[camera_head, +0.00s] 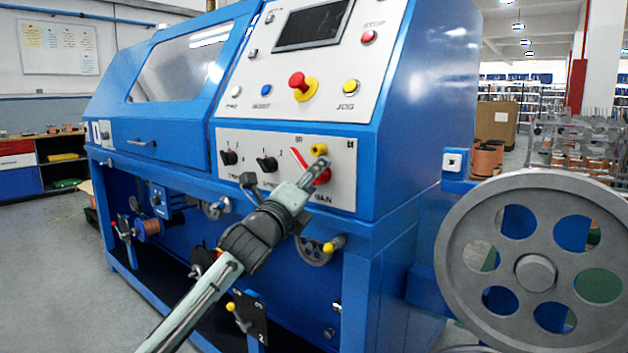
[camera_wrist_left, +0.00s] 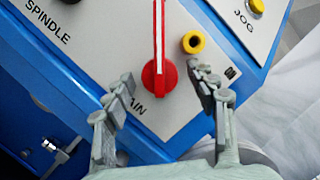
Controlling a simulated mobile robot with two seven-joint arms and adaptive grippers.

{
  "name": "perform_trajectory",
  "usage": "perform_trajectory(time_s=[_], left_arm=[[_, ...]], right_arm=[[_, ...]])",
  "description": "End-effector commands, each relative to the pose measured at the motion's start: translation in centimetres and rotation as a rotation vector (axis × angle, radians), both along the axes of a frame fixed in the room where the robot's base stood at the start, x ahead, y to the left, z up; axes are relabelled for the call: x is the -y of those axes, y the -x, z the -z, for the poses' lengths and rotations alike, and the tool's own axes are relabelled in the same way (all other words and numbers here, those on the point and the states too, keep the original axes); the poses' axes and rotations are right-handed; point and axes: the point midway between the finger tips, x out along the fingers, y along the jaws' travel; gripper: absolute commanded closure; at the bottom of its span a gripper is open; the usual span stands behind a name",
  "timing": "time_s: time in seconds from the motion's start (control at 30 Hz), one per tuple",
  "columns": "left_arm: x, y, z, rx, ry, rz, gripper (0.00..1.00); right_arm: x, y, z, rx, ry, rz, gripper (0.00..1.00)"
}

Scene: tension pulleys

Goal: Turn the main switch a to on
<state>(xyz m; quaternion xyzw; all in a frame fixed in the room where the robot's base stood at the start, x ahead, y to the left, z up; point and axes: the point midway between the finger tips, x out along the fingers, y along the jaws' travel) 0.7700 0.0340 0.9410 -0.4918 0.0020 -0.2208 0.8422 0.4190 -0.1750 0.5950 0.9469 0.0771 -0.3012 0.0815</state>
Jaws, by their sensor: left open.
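The main switch is a red rotary knob with a long red handle and white line, on the grey control panel (camera_head: 280,160). In the head view its handle (camera_head: 299,158) points up and left, and my gripper partly covers the knob. In the left wrist view the whole knob (camera_wrist_left: 158,80) shows, with the handle pointing up and the label partly hidden, reading "AIN". My left gripper (camera_head: 316,173) is in front of the knob. In the left wrist view its open fingers (camera_wrist_left: 163,86) stand on either side of the knob, with nothing gripped. My right gripper is not in view.
A yellow ring with a dark centre (camera_wrist_left: 193,42) sits close to the right finger. Two black knobs (camera_head: 267,163) are left of the switch. The red emergency button (camera_head: 299,81) and yellow jog button (camera_head: 351,87) are above. A large grey wheel (camera_head: 450,245) stands at the right.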

Motion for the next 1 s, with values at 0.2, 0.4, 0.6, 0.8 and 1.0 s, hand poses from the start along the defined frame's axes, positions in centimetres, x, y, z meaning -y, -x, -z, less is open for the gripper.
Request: perform_trajectory(time_s=[0.2, 0.4, 0.6, 0.8, 1.0], left_arm=[[0.04, -0.13, 0.00, -0.001, 0.000, -0.001, 0.43], [0.02, -0.11, 0.01, -0.001, 0.001, 0.000, 0.63], [0.02, -0.11, 0.01, -0.001, 0.001, 0.000, 0.88], [0.02, -0.10, 0.01, -0.001, 0.001, 0.000, 1.00], [0.01, -0.11, 0.01, 0.004, -0.007, 0.000, 1.00]], right_arm=[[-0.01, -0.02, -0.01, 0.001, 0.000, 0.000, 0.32], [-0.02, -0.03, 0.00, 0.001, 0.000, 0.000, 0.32], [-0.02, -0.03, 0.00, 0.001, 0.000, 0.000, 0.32], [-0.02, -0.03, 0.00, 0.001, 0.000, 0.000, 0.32], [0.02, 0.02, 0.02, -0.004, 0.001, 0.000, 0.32]])
